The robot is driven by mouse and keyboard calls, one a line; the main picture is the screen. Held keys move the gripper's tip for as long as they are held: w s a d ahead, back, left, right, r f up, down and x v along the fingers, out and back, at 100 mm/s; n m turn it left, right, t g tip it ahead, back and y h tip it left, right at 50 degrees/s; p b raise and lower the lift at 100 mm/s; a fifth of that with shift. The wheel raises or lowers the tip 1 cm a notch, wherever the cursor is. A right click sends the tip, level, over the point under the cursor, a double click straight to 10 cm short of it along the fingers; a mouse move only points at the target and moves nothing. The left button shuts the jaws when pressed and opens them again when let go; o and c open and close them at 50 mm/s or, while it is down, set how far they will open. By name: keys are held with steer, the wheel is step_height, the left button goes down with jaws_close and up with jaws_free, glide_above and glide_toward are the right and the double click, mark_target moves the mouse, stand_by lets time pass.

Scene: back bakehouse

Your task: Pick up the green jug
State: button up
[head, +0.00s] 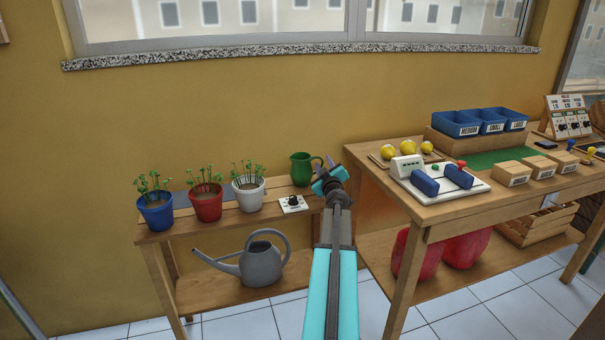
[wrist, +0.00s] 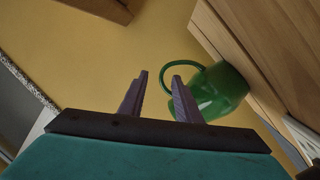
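The green jug (head: 301,168) stands upright at the right end of the low wooden bench, by the wall. In the wrist view the jug (wrist: 218,95) lies just beyond and right of the fingers, with its handle at its upper left. My gripper (head: 330,172) is right beside the jug in the head view, and the arm hides part of the bench end. In the wrist view my gripper (wrist: 158,82) has its two fingers apart with nothing between them. The right finger overlaps the jug's edge in the picture; I cannot tell if they touch.
A grey watering can (head: 261,264) is on the lower shelf. A taller worktable (head: 449,218) stands close on the right.

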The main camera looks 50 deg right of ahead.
mark_target(322, 160)
steer(key=shift+b+x, duration=0.45)
steer(key=shift+x, duration=1.95)
steer(key=shift+w+a+f, duration=0.1)
steer(key=shift+a, duration=0.05)
jaws_close()
